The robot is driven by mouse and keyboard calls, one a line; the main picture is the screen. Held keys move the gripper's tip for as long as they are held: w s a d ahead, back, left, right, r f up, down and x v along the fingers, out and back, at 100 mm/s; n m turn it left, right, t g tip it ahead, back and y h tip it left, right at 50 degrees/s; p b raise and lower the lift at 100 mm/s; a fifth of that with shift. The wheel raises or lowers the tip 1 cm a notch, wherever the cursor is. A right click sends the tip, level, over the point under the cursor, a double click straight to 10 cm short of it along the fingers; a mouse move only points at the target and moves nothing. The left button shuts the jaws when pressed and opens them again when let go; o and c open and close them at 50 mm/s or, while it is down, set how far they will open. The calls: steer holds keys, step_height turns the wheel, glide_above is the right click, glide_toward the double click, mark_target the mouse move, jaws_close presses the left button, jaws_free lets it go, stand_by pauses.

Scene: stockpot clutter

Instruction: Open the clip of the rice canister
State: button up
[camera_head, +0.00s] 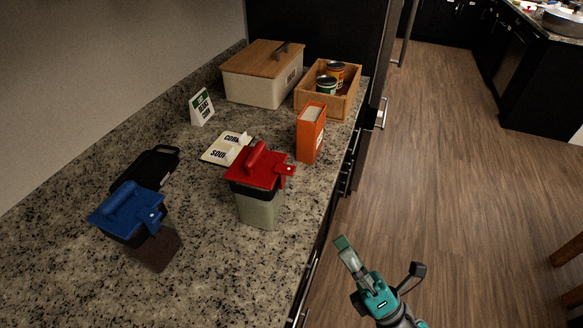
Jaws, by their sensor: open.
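A clear canister with a red lid and pale contents (259,207) stands upright near the counter's right edge. Its red clip (286,169) sticks out at the lid's right side; I cannot tell whether it is latched. A second canister with a blue lid (125,213) and dark contents stands at the left, with a blue clip (155,218). I read no label on either canister; the pale contents look more like rice. My gripper (380,256) is open and empty, over the floor right of the counter edge, apart from both canisters.
An orange box (310,133) stands just behind the red-lidded canister. Cards (228,148), a small sign (201,107), a black item (147,168), a wood-lidded bin (262,90) and a wooden crate (312,103) with cans are farther back. The front counter is clear.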

mark_target(290, 169)
steer(key=w+r+n+g+y, duration=0.35)
steer(key=w+n+g, duration=0.7)
steer(key=n, duration=0.55)
steer(key=shift+h, duration=0.45)
steer(key=x, duration=1.1)
steer(key=shift+a+r, duration=0.25)
steer(key=shift+c, duration=0.2)
jaws_close()
